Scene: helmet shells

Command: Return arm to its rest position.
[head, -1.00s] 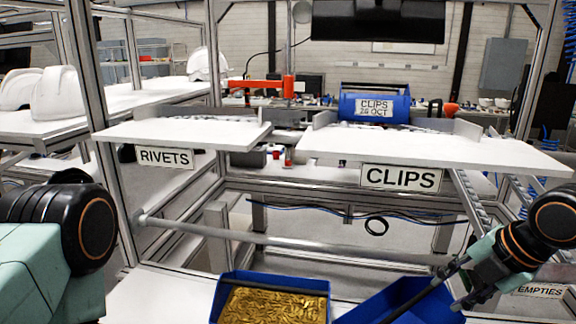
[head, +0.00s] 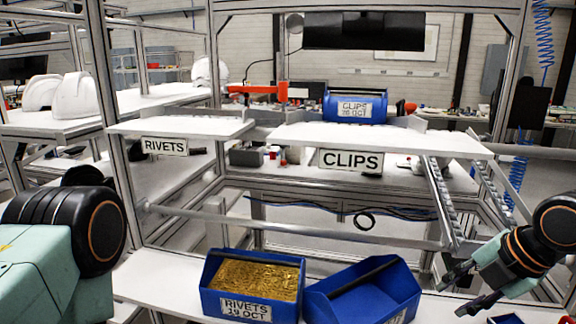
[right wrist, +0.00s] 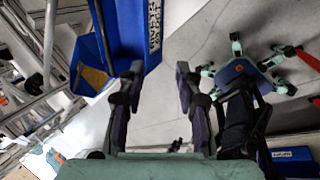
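My right gripper (head: 455,292) is at the lower right of the head view, to the right of the blue bin (head: 362,292) and apart from it. Its two fingers are spread with nothing between them, and the right wrist view also shows this gripper (right wrist: 158,78) open and empty. The blue bin sits askew on the lower white shelf, and its visible inside looks empty. My left arm (head: 75,230) shows at the left edge, but its gripper is out of the picture.
A blue rivets bin (head: 210,300) full of gold pieces stands left of the empty-looking bin. A blue clips bin (head: 370,108) lies on the upper clips shelf (head: 400,141). The rivets shelf (head: 180,127) is left of it. Frame posts and a roller rail (head: 440,195) stand close by.

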